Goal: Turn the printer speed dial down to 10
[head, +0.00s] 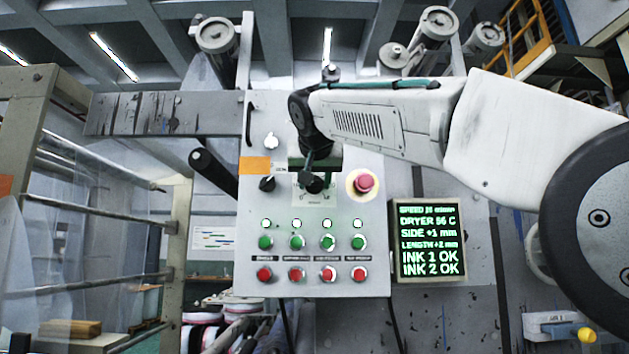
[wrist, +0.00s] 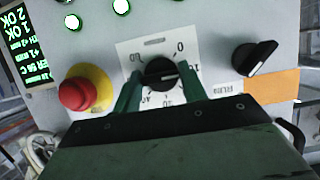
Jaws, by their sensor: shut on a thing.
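The printer speed dial (wrist: 160,72) is a black knob on a white scale plate (wrist: 137,50) with printed numbers, upside down in the wrist view. My gripper (wrist: 159,84) has its green fingers on either side of the knob, shut on it. In the head view my gripper (head: 315,172) reaches the panel from above, and the arm hides part of the plate. The display (head: 428,241) has a speed line at its top, but its number is too blurred to read surely.
A red emergency button (head: 364,182) on a yellow base sits just right of the dial in the head view. Another black knob (head: 267,184) is to its left. Several green buttons (head: 297,242) and red buttons (head: 297,274) are below.

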